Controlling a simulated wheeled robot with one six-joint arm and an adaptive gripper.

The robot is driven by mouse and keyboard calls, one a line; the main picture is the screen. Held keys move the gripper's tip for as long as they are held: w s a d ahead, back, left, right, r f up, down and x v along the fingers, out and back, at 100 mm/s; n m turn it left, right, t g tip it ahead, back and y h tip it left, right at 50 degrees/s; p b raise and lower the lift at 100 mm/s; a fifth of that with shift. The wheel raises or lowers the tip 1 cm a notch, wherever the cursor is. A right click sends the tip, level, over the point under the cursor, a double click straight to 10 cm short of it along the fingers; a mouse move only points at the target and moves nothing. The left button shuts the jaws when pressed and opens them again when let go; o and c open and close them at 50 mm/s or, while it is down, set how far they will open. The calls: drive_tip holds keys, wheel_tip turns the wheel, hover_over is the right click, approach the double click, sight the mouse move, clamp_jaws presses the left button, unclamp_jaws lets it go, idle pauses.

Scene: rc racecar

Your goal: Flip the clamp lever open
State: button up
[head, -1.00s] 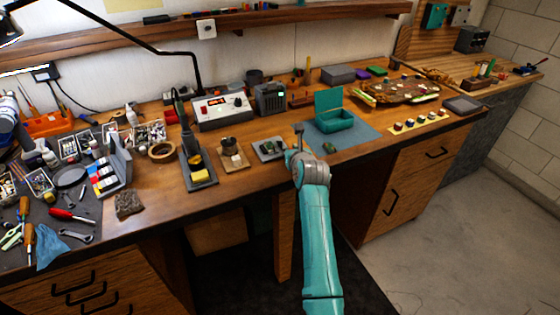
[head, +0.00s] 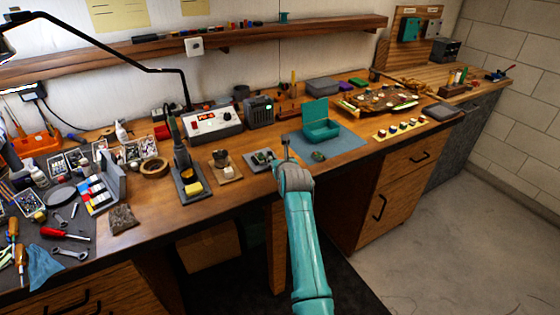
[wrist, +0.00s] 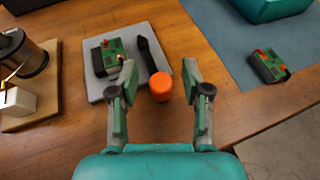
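In the wrist view, a black clamp lever (wrist: 147,56) with an orange knob (wrist: 161,87) at its near end lies beside a green circuit board (wrist: 109,58) on a grey plate (wrist: 160,36). The knob sits at the plate's near right edge. My gripper (wrist: 160,72) is open and empty, with the knob showing between its two fingers. I cannot tell how high the fingers are above it. In the head view, the grey plate (head: 250,164) is near the bench's front edge, with my gripper (head: 287,147) just to its right; the lever is too small to make out.
A blue mat (head: 350,146) to the right holds an open teal box (head: 320,130) and another small green board (head: 318,156). A wooden stand with a metal cup (wrist: 30,60) is left of the plate. The wood between plate and mat is clear.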

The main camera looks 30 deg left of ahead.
drive_tip(key=shift+s+d, duration=0.1)
drive_tip(key=shift+d, duration=0.05)
drive_tip(key=shift+s+d+r, duration=0.15)
drive_tip(key=shift+s, duration=0.05)
drive_tip(key=s+d, duration=0.8)
drive_tip(key=s, duration=0.1)
drive_tip(key=shift+d, duration=0.2)
idle(0.5)
